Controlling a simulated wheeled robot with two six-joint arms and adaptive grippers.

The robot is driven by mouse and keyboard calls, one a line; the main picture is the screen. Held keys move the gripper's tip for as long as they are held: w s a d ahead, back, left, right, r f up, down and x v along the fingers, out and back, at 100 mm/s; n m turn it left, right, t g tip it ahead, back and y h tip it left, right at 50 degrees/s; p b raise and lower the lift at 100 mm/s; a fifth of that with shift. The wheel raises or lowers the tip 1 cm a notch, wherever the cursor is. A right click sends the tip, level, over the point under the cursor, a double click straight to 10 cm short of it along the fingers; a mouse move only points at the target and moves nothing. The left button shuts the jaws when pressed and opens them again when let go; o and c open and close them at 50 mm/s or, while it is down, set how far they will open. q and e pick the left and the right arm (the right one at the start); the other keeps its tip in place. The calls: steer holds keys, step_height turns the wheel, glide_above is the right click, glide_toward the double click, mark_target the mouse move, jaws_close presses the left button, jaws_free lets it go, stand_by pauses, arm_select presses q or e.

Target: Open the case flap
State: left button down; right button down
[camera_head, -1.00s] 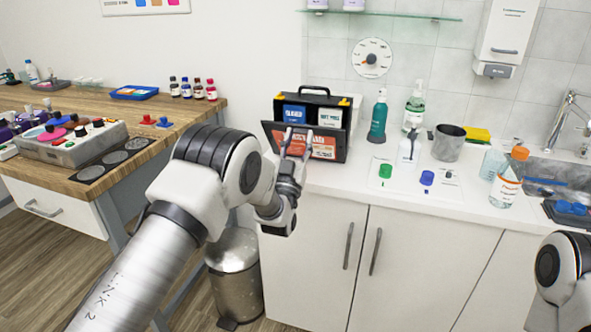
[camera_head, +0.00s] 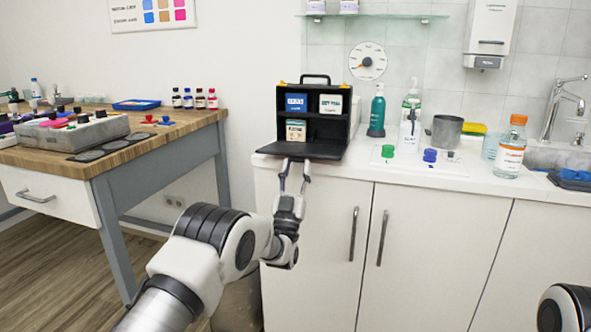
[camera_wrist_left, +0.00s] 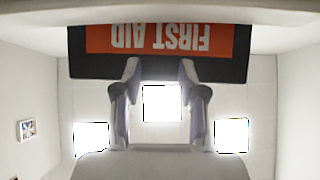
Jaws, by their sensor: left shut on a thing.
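The black first aid case (camera_head: 318,97) stands on the white counter, its front open and boxes visible on its shelves. The case flap (camera_head: 300,150) is folded down and lies about level in front of the case, reaching over the counter's front edge. In the left wrist view the flap (camera_wrist_left: 85,66) shows its red "FIRST AID" label upside down. My left gripper (camera_head: 295,172) is below the flap's front edge, shut on the flap; its two fingertips (camera_wrist_left: 158,68) show apart at that edge. My right gripper is out of view; only part of that arm shows at bottom right.
Right of the case stand a teal bottle (camera_head: 377,110), a grey cup (camera_head: 446,131) and an orange-capped bottle (camera_head: 510,147). Green and blue stoppers lie on a white sheet. A wooden bench (camera_head: 150,140) is on the left. Cupboard doors (camera_head: 315,240) are below.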

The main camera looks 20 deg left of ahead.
arm_select(q)
steer(key=shift+w+f+b, duration=0.2)
steer(key=shift+f+b, duration=0.15)
steer(key=shift+f, duration=0.65)
steer(key=c, duration=0.9)
jaws_free()
steer(key=shift+o, duration=1.3)
steer(key=shift+w+f, duration=0.1)
steer(key=shift+w, duration=0.1)
steer(key=shift+s, duration=0.1)
steer(key=v, duration=1.2)
